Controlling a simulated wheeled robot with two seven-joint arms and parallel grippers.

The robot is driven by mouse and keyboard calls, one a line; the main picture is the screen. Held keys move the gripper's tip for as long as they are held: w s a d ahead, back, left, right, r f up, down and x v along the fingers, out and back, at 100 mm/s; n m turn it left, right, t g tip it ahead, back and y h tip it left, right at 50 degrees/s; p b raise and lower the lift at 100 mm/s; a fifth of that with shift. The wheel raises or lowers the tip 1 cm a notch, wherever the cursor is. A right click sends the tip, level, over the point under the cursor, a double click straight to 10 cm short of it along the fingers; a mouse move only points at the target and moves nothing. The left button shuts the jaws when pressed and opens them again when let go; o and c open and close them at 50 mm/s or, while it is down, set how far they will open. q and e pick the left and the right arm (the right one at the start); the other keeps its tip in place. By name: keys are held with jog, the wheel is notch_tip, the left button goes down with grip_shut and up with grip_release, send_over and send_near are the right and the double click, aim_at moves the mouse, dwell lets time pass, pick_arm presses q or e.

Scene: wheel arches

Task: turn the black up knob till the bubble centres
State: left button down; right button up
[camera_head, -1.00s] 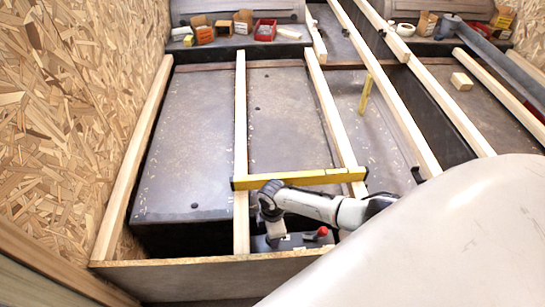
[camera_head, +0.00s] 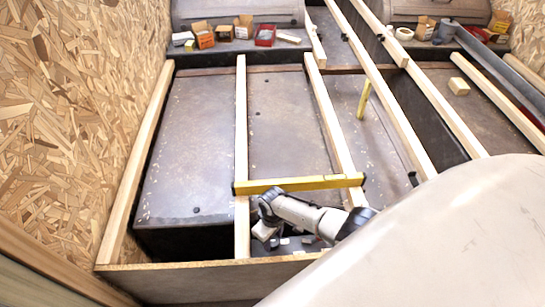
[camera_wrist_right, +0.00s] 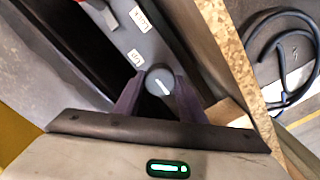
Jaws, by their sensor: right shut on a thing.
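A round dark grey knob (camera_wrist_right: 158,82) with a white pointer line sits on the control box (camera_wrist_right: 150,35), beside a small white label. My right gripper (camera_wrist_right: 158,95) is shut on it, one finger on each side. In the head view my right gripper (camera_head: 264,232) is low over the box, at the front between two battens, and the knob is hidden there. A yellow spirit level (camera_head: 300,184) lies across the two battens, just behind my right wrist. Its bubble is too small to read. My left gripper is not in view.
Long pale battens (camera_head: 241,140) run away from me over grey floor panels. A front board (camera_head: 200,279) closes the near end. A second yellow level (camera_head: 364,98) leans farther back. A wood block (camera_head: 459,86) lies right. Open boxes (camera_head: 243,27) stand at the back.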

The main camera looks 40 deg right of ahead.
jog(key=m+p, duration=0.1)
jog(key=m, duration=0.9)
jog(key=shift+s, duration=0.1)
jog(key=m, duration=0.3)
jog(key=shift+m, duration=0.4)
jog(key=m, duration=1)
jog(key=shift+m, duration=1.4)
jog(key=o, duration=1.1)
